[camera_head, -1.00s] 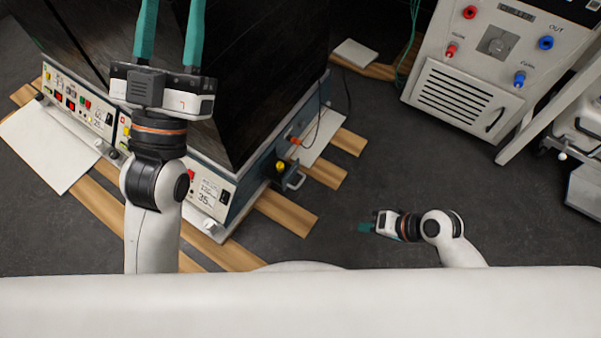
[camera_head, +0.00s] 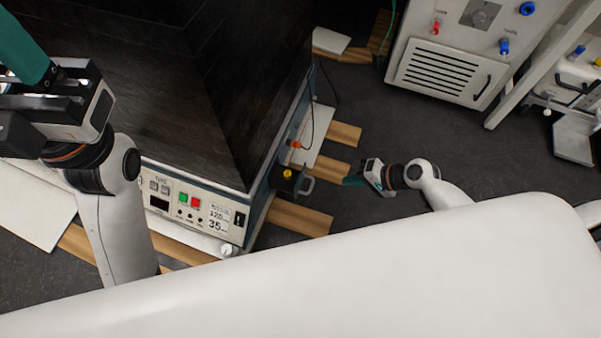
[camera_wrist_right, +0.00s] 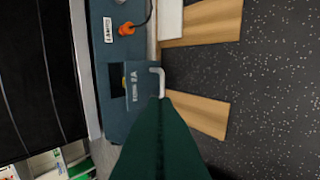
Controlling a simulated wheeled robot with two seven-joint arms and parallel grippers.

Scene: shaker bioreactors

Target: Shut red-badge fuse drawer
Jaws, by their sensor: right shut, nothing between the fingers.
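The fuse drawer (camera_head: 288,181) stands out from the blue-grey side of the shaker unit (camera_head: 256,213), with a grey loop handle (camera_head: 306,186). In the right wrist view the drawer (camera_wrist_right: 118,88) shows dark, with a fuse label and a pale handle (camera_wrist_right: 158,80). I cannot make out a red badge. My right gripper (camera_head: 351,180) is shut and empty, to the right of the handle in the head view. In the wrist view its green fingers (camera_wrist_right: 160,102) point at the handle; I cannot tell if they touch. My left gripper (camera_head: 22,48) is cut off at the left edge.
An orange plug (camera_head: 295,145) with a dark cable sits on the same side, behind the drawer. Wooden slats (camera_head: 300,216) lie under the unit. A white power cabinet (camera_head: 446,73) stands at the back right. Dark floor (camera_head: 420,134) is open between them.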

